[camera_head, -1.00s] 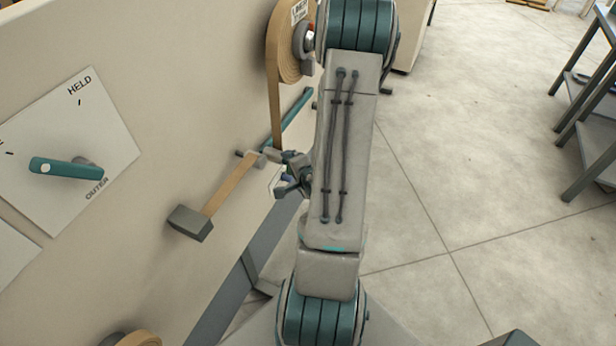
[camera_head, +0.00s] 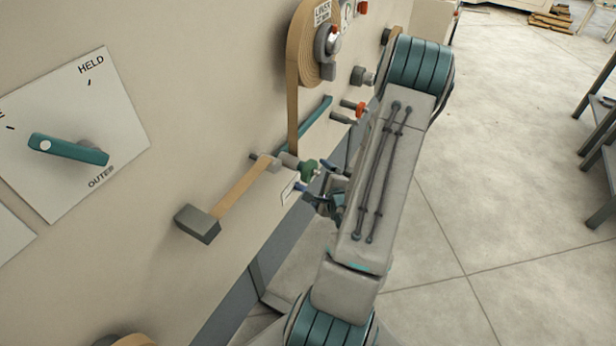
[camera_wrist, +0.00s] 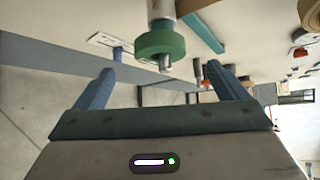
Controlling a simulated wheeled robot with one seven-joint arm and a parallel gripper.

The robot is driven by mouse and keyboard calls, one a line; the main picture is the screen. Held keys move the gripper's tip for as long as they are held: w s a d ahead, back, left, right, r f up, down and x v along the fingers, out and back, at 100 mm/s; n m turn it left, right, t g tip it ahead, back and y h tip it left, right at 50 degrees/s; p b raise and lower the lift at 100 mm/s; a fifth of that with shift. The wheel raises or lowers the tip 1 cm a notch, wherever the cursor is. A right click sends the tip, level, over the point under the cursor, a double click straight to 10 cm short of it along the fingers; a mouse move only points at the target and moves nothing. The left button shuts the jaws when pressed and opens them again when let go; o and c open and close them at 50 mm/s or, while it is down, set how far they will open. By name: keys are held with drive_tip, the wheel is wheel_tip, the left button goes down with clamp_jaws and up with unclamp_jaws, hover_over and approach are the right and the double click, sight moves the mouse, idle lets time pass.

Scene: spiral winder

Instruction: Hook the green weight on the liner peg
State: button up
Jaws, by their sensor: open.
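The green weight (camera_head: 309,170) is a thick disc at the outer end of a grey cylindrical part on the machine wall, beside the tan strip. In the wrist view the green weight (camera_wrist: 160,45) shows a grey stub protruding from its centre. My gripper (camera_head: 317,178) is open just in front of it. In the wrist view the blue fingers of my gripper (camera_wrist: 163,82) are apart, one to each side, and hold nothing. Several pegs stand out of the wall to the right, one a red-tipped peg (camera_head: 354,107); I cannot tell which is the liner peg.
A tan strip roll (camera_head: 300,65) and a label reading LINER (camera_head: 322,13) are above. A grey block (camera_head: 198,224) hangs at the strip's lower left end. A teal lever (camera_head: 68,149) is on the left panel. Open floor (camera_head: 470,200) lies to the right.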

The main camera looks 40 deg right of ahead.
sight(310, 174)
drive_tip(key=b+x, duration=0.2)
drive_tip(key=b, duration=0.3)
drive_tip(key=shift+s+f+b, duration=0.15)
drive_tip(key=shift+b, duration=0.2)
drive_tip(key=b, duration=0.3)
drive_tip(key=shift+w+f+b, duration=0.15)
drive_tip(key=shift+w+b, duration=0.15)
drive_tip(key=shift+b, duration=0.1)
drive_tip(key=shift+w+d, duration=0.1)
drive_tip(key=shift+w, duration=0.25)
drive_tip(key=x, duration=0.7)
drive_tip(key=shift+w+d, duration=0.1)
drive_tip(key=shift+w, duration=0.15)
